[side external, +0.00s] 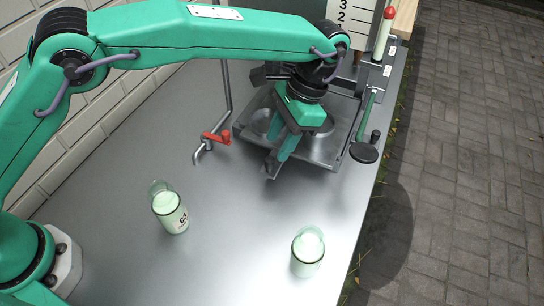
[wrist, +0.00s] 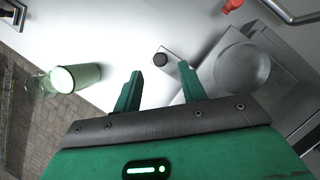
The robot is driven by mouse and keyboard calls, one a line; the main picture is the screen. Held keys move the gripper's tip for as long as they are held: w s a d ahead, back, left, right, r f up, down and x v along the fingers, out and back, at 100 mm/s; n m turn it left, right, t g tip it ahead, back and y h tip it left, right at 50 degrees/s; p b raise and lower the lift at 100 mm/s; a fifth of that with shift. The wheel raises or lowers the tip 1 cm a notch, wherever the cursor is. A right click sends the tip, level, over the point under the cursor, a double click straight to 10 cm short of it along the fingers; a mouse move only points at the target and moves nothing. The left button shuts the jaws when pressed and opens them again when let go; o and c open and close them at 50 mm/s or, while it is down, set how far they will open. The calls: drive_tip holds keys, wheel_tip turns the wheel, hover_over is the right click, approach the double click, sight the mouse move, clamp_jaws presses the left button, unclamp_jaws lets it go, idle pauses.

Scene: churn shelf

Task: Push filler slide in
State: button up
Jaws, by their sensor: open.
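A grey metal filler unit (side external: 325,151) with round recesses stands at the back of the table, partly under my gripper. In the wrist view its round recess (wrist: 243,68) shows at the right. A flat metal bar (wrist: 181,62), which looks like the filler slide, sticks out from it and ends in a black knob (wrist: 160,59). My gripper (side external: 276,165) points down at the front of the unit, open and empty. In the wrist view its two green fingers (wrist: 158,78) are apart, with the knob beyond the gap between them. I cannot tell whether a finger touches the bar.
A bottle with pale green contents (side external: 171,212) stands at the front left, and a similar glass (side external: 307,252) at the front right. A red-handled tap (side external: 216,136) is left of the unit. A green lever (side external: 367,115) and black disc (side external: 363,153) are right. The middle table is clear.

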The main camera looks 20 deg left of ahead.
drive_tip(key=shift+v, duration=1.75)
clamp_jaws()
drive_tip(key=s+a+r+m, duration=0.1)
drive_tip(key=s+m, duration=0.1)
drive_tip(key=m, duration=1.4)
drive_tip(key=s+a+r+m, duration=0.1)
drive_tip(key=s+a+m, duration=0.1)
drive_tip(key=m, duration=1.4)
drive_tip(key=shift+s+a+r+m+t, duration=0.2)
drive_tip(key=shift+s+r+m+t, duration=0.1)
drive_tip(key=shift+s, duration=0.2)
